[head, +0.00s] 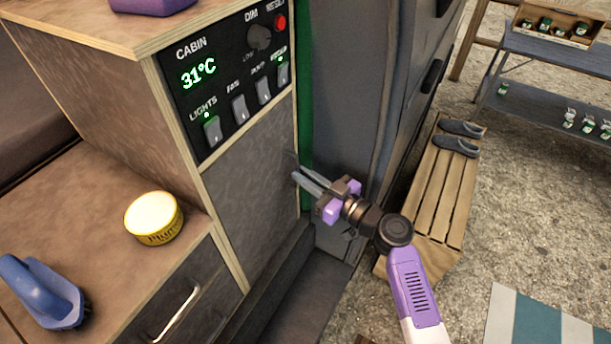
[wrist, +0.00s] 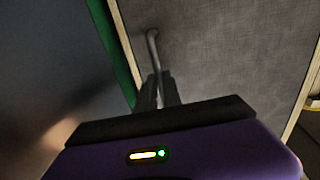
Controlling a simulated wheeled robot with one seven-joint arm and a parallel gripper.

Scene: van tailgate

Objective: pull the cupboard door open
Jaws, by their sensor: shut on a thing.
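The cupboard door (head: 240,195) is a grey panel with pale wood edging, below the control panel. It looks flush with its frame in the head view. Its thin metal handle (wrist: 152,44) stands near the door's edge in the wrist view, where the door (wrist: 225,60) fills the right side. My gripper (head: 298,178) reaches in from the right at the door's right edge. In the wrist view my gripper (wrist: 158,82) is shut on the lower part of the handle. The fingers hide the gripped part.
A control panel (head: 222,85) with switches is above the door. A drawer (head: 180,295), a yellow tin (head: 155,222) and a blue object (head: 42,290) are at left. A slatted wooden crate (head: 440,200) with shoes stands at right. Open gravel lies beyond it.

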